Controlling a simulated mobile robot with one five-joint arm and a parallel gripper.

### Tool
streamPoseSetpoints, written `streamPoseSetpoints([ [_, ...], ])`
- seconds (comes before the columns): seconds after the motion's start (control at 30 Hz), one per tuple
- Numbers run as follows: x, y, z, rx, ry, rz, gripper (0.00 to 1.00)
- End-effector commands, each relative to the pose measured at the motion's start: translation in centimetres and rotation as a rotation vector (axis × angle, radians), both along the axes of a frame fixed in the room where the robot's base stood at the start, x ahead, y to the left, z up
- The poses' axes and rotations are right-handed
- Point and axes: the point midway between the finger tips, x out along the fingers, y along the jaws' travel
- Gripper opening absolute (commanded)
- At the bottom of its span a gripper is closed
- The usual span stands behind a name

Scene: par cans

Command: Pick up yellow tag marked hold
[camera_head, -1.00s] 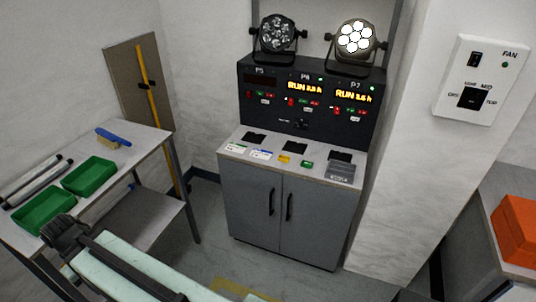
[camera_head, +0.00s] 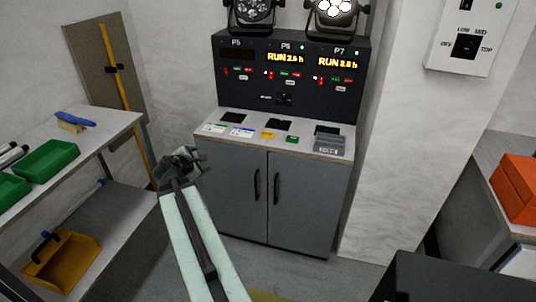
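A small yellow tag (camera_head: 268,136) lies flat on the grey cabinet top, between a blue-and-white card (camera_head: 242,132) and a green tag (camera_head: 292,140). Its lettering is too small to read. My gripper (camera_head: 181,160) is dark and raised in front of the cabinet's left edge, to the left of and nearer than the tag. It is apart from the tag. Its fingers are too small and dark to show whether they are open or shut.
A black panel (camera_head: 284,107) with lit displays rises behind the tags. A grey block (camera_head: 329,145) sits at the right of the cabinet top. A table with green trays (camera_head: 47,161) is at left. An orange box (camera_head: 517,184) is at right.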

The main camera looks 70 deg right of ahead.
Motion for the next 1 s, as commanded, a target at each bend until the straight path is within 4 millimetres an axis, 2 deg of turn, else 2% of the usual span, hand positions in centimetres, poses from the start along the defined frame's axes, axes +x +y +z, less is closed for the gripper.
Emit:
streamPoseSetpoints([
  [0.03,-4.1,-4.7,-1.9,-0.112,0.125,0.025,0.73],
  [0.1,-9.1,-9.7,-1.3,-0.255,0.334,0.081,0.73],
  [0.2,-14.5,-13.9,-0.5,-0.386,0.590,0.138,0.73],
  [0.3,-17.4,-15.8,0.1,-0.447,0.744,0.172,0.73],
  [0.43,-18.7,-16.5,0.6,-0.473,0.817,0.190,0.73],
  [0.57,-18.6,-17.0,0.7,-0.474,0.822,0.191,0.73],
  [0.7,-18.5,-18.8,0.4,-0.473,0.821,0.190,0.73],
  [0.87,-18.5,-19.3,0.4,-0.472,0.820,0.189,0.73],
  [1.0,-18.3,-21.0,0.2,-0.471,0.818,0.189,0.73],
])
